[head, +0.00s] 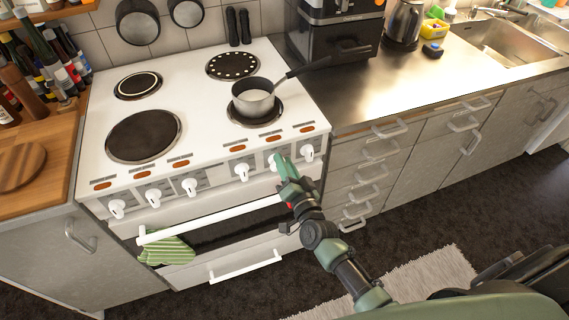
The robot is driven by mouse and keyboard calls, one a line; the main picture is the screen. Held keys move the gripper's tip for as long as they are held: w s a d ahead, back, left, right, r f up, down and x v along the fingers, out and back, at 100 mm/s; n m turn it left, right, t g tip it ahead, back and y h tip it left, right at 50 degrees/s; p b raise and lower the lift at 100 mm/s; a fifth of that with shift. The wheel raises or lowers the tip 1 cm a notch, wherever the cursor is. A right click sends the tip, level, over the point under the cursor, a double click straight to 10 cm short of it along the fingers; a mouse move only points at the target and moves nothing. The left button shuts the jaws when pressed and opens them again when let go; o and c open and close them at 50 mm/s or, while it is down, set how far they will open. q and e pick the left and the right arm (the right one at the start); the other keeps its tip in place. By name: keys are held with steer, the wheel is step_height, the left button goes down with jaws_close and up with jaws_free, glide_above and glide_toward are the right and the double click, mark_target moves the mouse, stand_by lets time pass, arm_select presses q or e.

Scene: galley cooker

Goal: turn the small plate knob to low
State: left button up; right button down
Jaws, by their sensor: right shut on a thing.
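The white cooker (200,92) has a row of white knobs along its front panel. My right gripper (279,160) is at the knob second from the right (272,164) and is shut on it, partly covering it. The markings are too small to read, so I cannot tell its setting or which plate it serves. The rightmost knob (307,153) and the knob to the left (241,171) are free. A small saucepan (253,101) stands on the front right plate (270,118). A small plate (138,85) at the back left is bare. My left gripper is not in view.
The oven door handle (215,219) sticks out below the knobs, with a green striped cloth (167,251) at its left. The saucepan's handle (305,68) points right toward a black coffee machine (335,35). The steel counter (400,85) is mostly clear in front.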

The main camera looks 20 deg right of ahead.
steer(key=shift+s+a+f, duration=0.1)
steer(key=shift+a+f, duration=0.1)
steer(key=shift+f, duration=0.05)
steer(key=c, duration=1.3)
jaws_free()
steer(key=shift+r, duration=0.1)
steer(key=s, duration=0.7)
steer(key=shift+s+d+b, duration=0.15)
steer(key=shift+s+b, duration=0.1)
steer(key=shift+b, duration=0.05)
